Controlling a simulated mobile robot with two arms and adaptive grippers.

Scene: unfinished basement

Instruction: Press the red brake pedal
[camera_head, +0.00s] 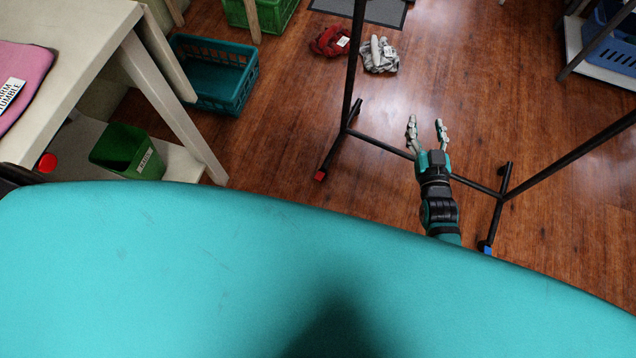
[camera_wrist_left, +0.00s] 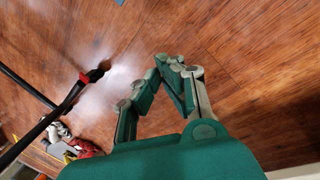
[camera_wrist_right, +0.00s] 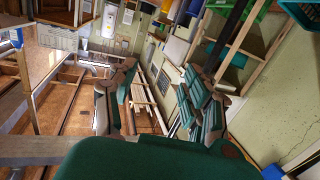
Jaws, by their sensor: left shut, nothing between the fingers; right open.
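The red brake pedal (camera_head: 320,175) is a small red piece at the near left foot of a black wheeled rack (camera_head: 354,75), low at the floor. In the left wrist view a red piece (camera_wrist_left: 101,68) shows at the end of a black bar, left of my left gripper (camera_wrist_left: 172,62). That gripper is shut and empty, with its fingertips together and apart from the red piece. It does not show in the head view. My right gripper (camera_head: 426,122) is open and empty over the rack's base bar; its spread fingers also show in the right wrist view (camera_wrist_right: 160,78).
A blue piece (camera_head: 486,247) is on the rack's other foot. Red gloves (camera_head: 329,41) and grey gloves (camera_head: 380,55) lie on the floor. A table (camera_head: 95,50), teal crate (camera_head: 213,72) and green bin (camera_head: 127,150) stand left. Wooden floor beyond the rack is mostly clear.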

